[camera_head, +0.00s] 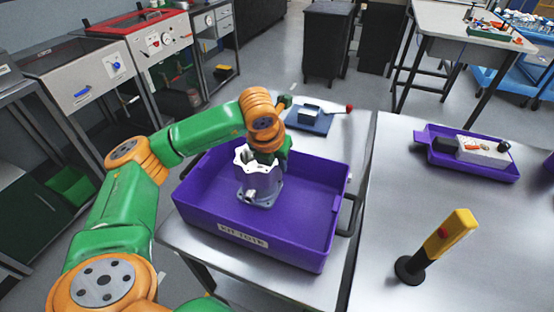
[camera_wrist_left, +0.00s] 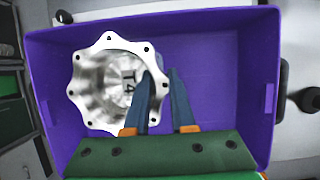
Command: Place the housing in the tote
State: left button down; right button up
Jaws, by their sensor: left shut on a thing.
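The housing (camera_head: 260,185) is a silvery metal part with a scalloped flange, upright inside the purple tote (camera_head: 207,213). In the left wrist view the housing (camera_wrist_left: 100,85) shows its open top, with "T4" marked inside, near the left part of the tote (camera_wrist_left: 215,60). My left gripper (camera_head: 270,160) is above the tote at the housing's rim. In the left wrist view the left gripper (camera_wrist_left: 160,90) is shut on the housing's wall, one finger inside and one outside. Whether the housing's base touches the tote floor is hard to tell. My right gripper is not in view.
A blue plate with a red-knobbed lever (camera_head: 312,118) is behind the tote. On the right table are a yellow post with a red button (camera_head: 440,243) and a purple tray (camera_head: 470,168) with parts. The tote's right side has free room.

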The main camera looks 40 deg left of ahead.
pick_arm(q)
jog(key=c, duration=0.8)
grip_release()
jog(key=shift+s+d, duration=0.1)
jog(key=shift+o, duration=0.2)
jog(key=shift+r, duration=0.1)
jog(key=shift+s+r, duration=0.1)
jog(key=shift+r, duration=0.2)
jog(key=v, duration=1.1)
jog(key=shift+s, duration=0.2)
jog(key=shift+r, duration=0.1)
